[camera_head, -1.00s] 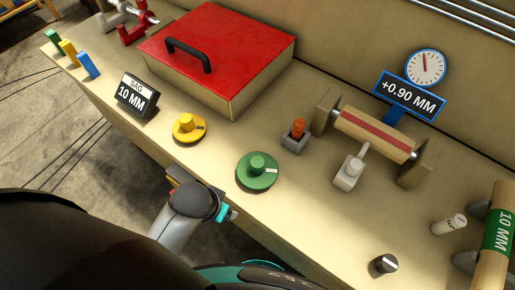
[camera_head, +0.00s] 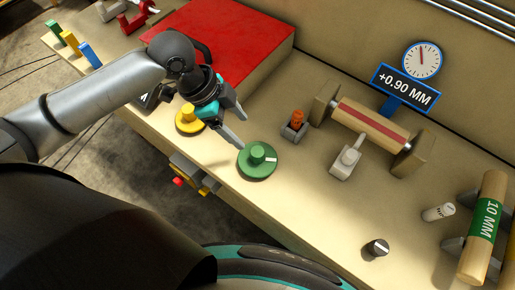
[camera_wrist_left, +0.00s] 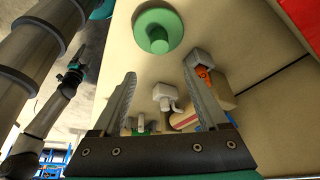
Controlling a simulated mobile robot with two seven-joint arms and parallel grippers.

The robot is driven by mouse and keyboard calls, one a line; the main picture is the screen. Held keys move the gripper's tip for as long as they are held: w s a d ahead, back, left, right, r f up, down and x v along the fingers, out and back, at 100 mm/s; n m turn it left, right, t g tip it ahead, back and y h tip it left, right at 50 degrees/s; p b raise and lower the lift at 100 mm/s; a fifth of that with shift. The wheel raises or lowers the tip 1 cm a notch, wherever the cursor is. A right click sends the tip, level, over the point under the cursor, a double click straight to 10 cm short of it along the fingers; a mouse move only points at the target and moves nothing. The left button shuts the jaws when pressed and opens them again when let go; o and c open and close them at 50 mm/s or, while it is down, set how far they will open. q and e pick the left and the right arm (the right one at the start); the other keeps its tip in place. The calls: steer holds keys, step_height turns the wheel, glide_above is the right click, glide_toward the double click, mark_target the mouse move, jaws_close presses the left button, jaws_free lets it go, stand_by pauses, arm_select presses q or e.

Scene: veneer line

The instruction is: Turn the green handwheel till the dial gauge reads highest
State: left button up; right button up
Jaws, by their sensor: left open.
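My left gripper (camera_head: 244,133) is open and empty, just above and left of the handwheel. In the left wrist view its fingertips (camera_wrist_left: 160,72) stand apart from the wheel. The round dial gauge (camera_head: 422,60) has its needle pointing almost straight up. The blue-framed display (camera_head: 406,90) below it reads +0.90 MM. My right gripper is not in the head view; a small dark arm end in the left wrist view is unclear.
A yellow knob (camera_head: 189,119) is partly behind my left gripper. An orange switch (camera_head: 297,120), a roller with a red stripe (camera_head: 374,124) and a grey lever (camera_head: 346,160) stand right of the handwheel. A red-lidded box (camera_head: 245,45) is behind. Bare bench lies in front of the lever.

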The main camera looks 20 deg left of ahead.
mark_target(257, 151)
arm_select(q)
steer(key=shift+m, duration=0.3)
steer(key=x, duration=0.8)
steer(key=a+b+x, duration=0.1)
steer(key=x, duration=0.4)
steer(key=shift+d+f, duration=0.1)
steer(key=shift+f, duration=0.2)
jaws_close()
